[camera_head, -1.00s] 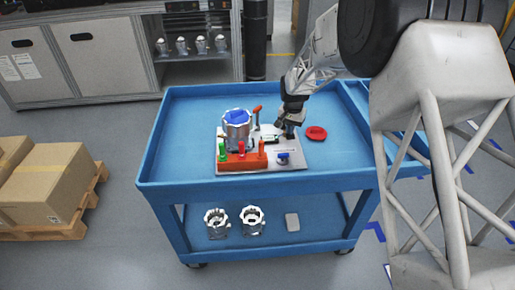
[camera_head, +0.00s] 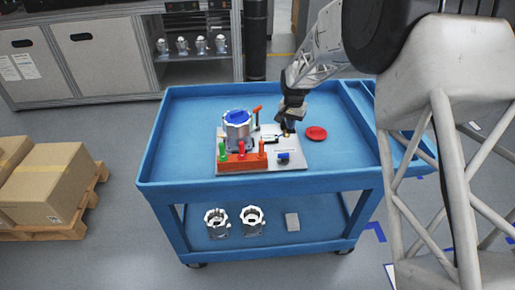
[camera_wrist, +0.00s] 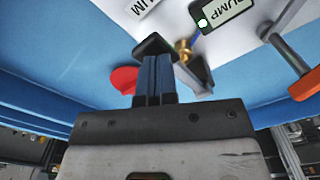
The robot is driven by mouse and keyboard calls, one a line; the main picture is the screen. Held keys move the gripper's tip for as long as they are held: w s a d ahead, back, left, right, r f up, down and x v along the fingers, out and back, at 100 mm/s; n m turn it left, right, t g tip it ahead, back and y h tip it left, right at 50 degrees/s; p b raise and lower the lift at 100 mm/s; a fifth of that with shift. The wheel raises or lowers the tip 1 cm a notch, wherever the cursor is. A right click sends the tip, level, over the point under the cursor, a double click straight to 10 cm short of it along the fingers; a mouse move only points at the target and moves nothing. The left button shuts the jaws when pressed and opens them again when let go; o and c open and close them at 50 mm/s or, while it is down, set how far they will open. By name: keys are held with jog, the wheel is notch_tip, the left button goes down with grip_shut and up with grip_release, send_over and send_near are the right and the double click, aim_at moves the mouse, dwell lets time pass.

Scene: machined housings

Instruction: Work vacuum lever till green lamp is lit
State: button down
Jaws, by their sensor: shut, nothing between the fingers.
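My gripper (camera_head: 287,131) is shut and empty, pointing down at the right part of the white fixture plate (camera_head: 293,166). In the wrist view its two fingers (camera_wrist: 154,72) are together, beside a brass post (camera_wrist: 184,50) with dark parts around it. I cannot tell which dark part is the vacuum lever, or whether the fingers touch it. A label ending in "UM" (camera_wrist: 145,3) is partly cut off. A metal housing (camera_head: 238,133) with a blue top stands on the plate.
Orange-handled levers (camera_head: 257,111), a red block (camera_head: 241,161) with green and red knobs, and a blue part (camera_head: 283,157) crowd the plate. A red disc (camera_head: 316,133) lies to the right on the blue cart (camera_head: 190,115). The cart's left side is clear.

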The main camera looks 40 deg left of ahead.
jog(key=shift+r, duration=1.9)
jog(key=shift+r, duration=0.15)
jog(key=shift+r, duration=1.8)
